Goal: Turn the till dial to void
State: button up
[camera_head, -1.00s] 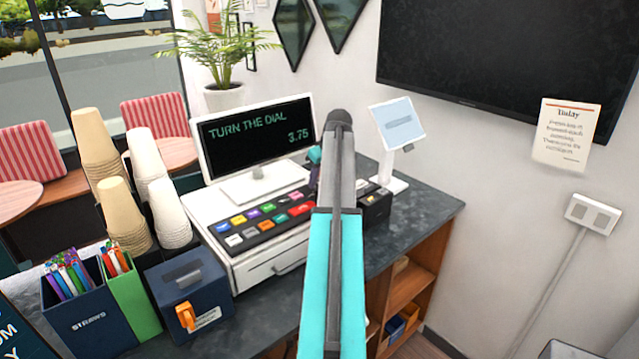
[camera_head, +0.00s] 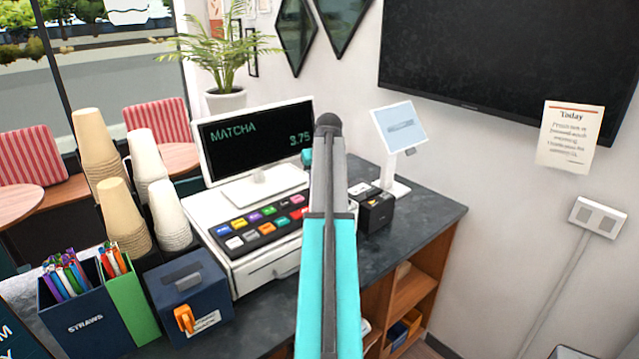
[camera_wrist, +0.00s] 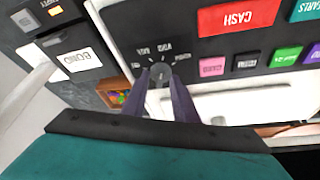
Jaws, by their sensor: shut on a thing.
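In the wrist view the till dial (camera_wrist: 160,71) is a small dark knob on the till's dark panel, with small white labels around its far side; the label at the top middle seems to read VOID. My gripper (camera_wrist: 160,82) has its two dark fingers shut on the dial, one on each side. I cannot tell exactly which label the dial points at. In the head view the till (camera_head: 266,262) is a white box with a screen (camera_head: 256,138) reading MATCHA 3.75. My arm hides the dial there.
A black card device (camera_head: 376,212) and a tablet stand (camera_head: 397,130) are right of the till. Cup stacks (camera_head: 126,215) and a straw box (camera_head: 85,310) stand left.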

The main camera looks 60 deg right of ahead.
jog(key=o, duration=1)
jog(key=shift+r, duration=0.1)
jog(key=shift+b+v, duration=2.15)
jog(key=shift+v, duration=4.7)
jog(key=shift+s, duration=0.1)
